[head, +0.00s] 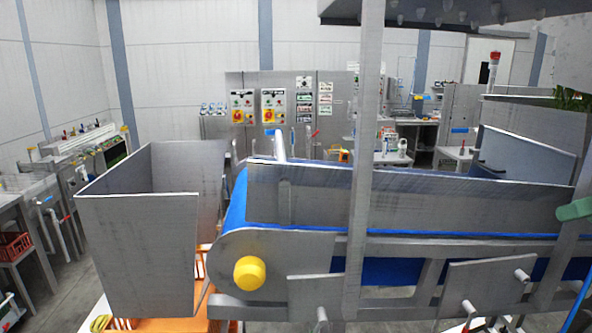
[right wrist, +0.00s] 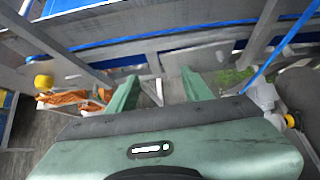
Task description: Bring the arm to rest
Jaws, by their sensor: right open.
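My right gripper (head: 577,209) shows at the right edge of the head view as a pale green finger in front of the conveyor frame. The rest of it is cut off there. In the right wrist view the right gripper (right wrist: 158,85) has its two green fingers spread wide, with nothing between them. It is beside the grey metal conveyor frame, and I cannot tell how close. My left gripper is not in view.
The conveyor's blue belt (head: 236,205) runs across the middle, with a yellow roller cap (head: 250,274). A grey metal bin (head: 137,250) stands at its left end. A grey upright post (head: 366,130) rises in front. Orange material (head: 170,325) lies below the bin.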

